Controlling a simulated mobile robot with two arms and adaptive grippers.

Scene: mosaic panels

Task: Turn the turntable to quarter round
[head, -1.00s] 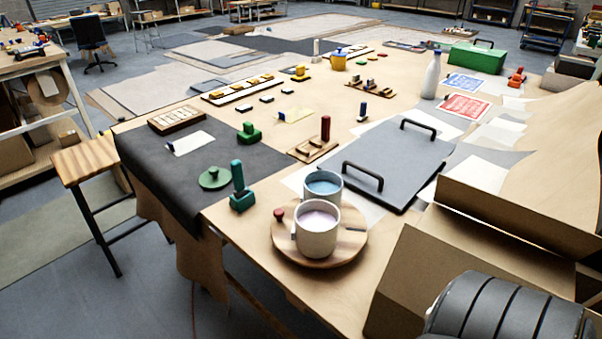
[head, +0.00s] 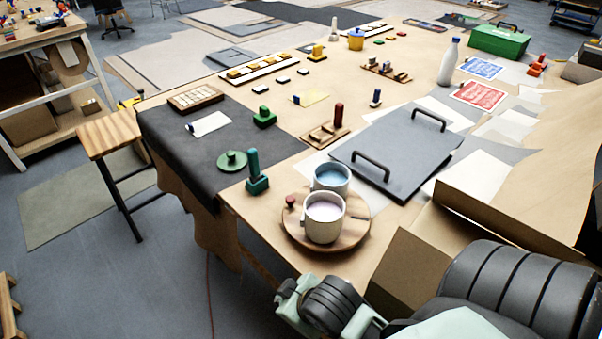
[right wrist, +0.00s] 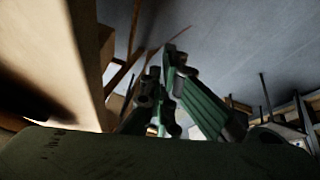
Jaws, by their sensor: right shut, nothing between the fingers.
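The turntable (head: 362,230) is a round wooden disc at the near edge of the table in the head view. A white mug with pale purple contents (head: 323,218) and a mug with blue contents (head: 331,178) stand on it. A small red knob (head: 290,201) sits at its left rim. My right arm comes in from the bottom right, its front part just below the turntable and apart from it. My right gripper (right wrist: 161,76) shows dark green fingers close together in the right wrist view, shut and empty. My left gripper is not in view.
A cardboard box (head: 412,270) stands right of the turntable, close to my right arm. A grey board with two black handles (head: 395,150) lies behind it. A teal stamp-like block (head: 257,184) stands to the left.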

